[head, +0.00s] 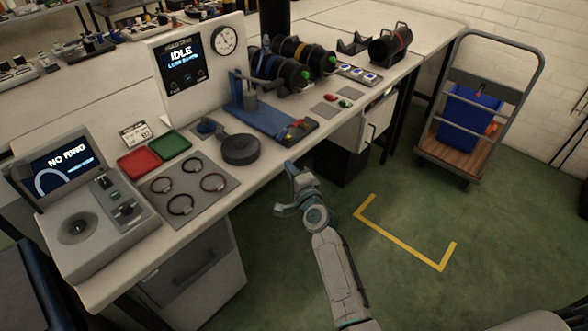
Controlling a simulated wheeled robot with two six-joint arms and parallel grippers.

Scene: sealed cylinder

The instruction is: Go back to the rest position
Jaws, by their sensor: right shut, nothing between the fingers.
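My right gripper (283,209) is beside the front edge of the workbench (245,192), over the green floor. It is shut and empty, and it touches nothing that I can see. My right arm comes in from the bottom, right of the middle. My left gripper is not in view.
The bench holds a "NO RING" console (62,172), a ring mat (222,203), red (138,163) and green (170,144) trays, a black round part (240,149), a blue fixture (262,118) and dark cylinders. A cart (455,158) stands right. Floor right of my arm is clear.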

